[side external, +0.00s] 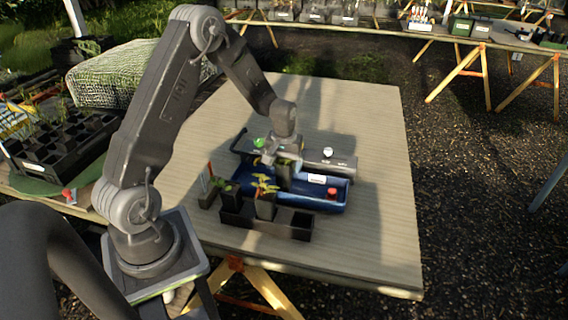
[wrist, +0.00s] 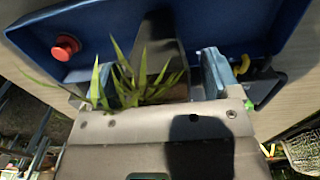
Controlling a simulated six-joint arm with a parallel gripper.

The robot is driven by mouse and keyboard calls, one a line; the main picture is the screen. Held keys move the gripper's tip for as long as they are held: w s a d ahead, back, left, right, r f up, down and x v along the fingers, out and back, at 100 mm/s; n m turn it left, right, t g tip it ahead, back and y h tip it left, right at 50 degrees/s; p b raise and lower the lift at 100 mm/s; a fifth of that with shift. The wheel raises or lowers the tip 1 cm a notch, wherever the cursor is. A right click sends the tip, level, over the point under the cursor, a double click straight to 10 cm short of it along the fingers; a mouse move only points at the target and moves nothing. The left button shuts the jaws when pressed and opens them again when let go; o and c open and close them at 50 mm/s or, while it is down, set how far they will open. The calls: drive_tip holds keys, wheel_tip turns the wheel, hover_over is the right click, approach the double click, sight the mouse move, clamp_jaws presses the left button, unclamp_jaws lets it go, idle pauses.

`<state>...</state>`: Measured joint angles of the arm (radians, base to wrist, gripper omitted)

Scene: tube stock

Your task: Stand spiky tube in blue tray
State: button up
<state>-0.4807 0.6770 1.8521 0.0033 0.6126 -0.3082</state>
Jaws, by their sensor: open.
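The spiky tube (side external: 284,172) is a dark square pot with narrow green leaves. It stands roughly upright within the blue tray (side external: 322,206), toward the tray's middle. My gripper (side external: 283,159) is directly above and around its top. In the wrist view, the jaws of my gripper (wrist: 162,80) are open, one finger on each side of the spiky tube (wrist: 160,42), with leaves spreading between them. The blue tray (wrist: 238,26) lies behind the tube there. The tube's base is partly hidden, so I cannot tell exactly how it meets the tray floor.
A red knob (side external: 332,192) sits at the tray's right end. The table's right side is clear.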

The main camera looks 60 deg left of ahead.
wheel_tip(320, 180, up, 14)
idle(0.6)
drive_tip(key=shift+f, duration=0.1)
drive_tip(key=s+d+r+m+t, duration=0.1)
drive_tip(key=s+d+r+m, duration=0.15)
drive_tip(key=d+r, duration=0.3)
drive_tip(key=s+d+r+m+t, duration=0.1)
drive_tip(key=s+d+r+m, duration=0.1)
drive_tip(key=s+d+r, duration=0.3)
drive_tip(key=s+d+r+m+t, duration=0.1)
drive_tip(key=s+d+m+t, duration=0.2)
drive_tip(key=s+d, duration=0.7)
drive_tip(key=shift+s+r+m+t, duration=0.3)
drive_tip(key=shift+s+m, duration=0.45)
drive_tip(key=shift+s, duration=0.5)
